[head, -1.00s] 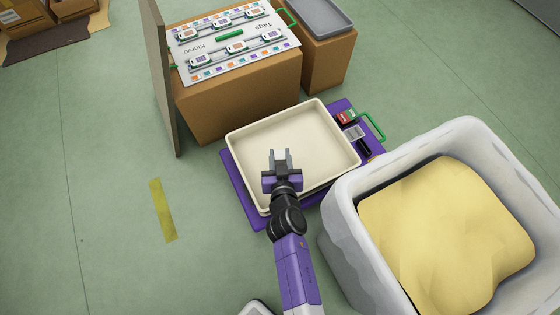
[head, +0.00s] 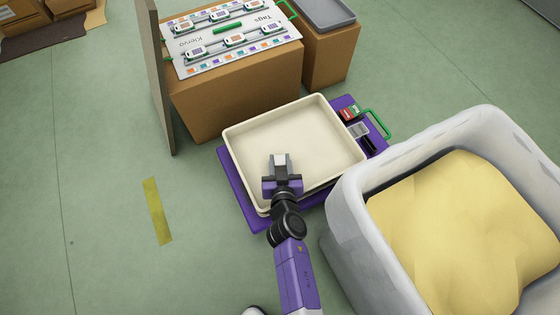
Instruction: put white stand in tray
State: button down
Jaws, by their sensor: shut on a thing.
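The cream tray (head: 325,130) lies on a purple base (head: 236,186) in the middle of the head view, its inside largely bare. My gripper (head: 280,161) is over the near left part of the tray. It is shut on a small white piece (head: 280,160), which looks like the white stand. Only its pale top shows between the fingers; the rest is hidden. I cannot tell whether it touches the tray floor.
A large grey-white bin (head: 350,205) with yellow contents stands close on the right. Behind the tray are a cardboard box (head: 240,100) with a labelled board (head: 205,62) and an upright panel (head: 158,80).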

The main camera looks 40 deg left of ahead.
jog(key=shift+f, duration=0.15)
jog(key=c, duration=1)
grip_release()
jog(key=shift+r, duration=0.3)
jog(key=p+v, duration=0.5)
jog(key=v, duration=0.6)
jog(key=shift+s+d+r+p, duration=0.15)
jog(key=shift+s+d+p, duration=0.15)
jog(key=shift+p, duration=0.1)
jog(key=shift+d, duration=0.1)
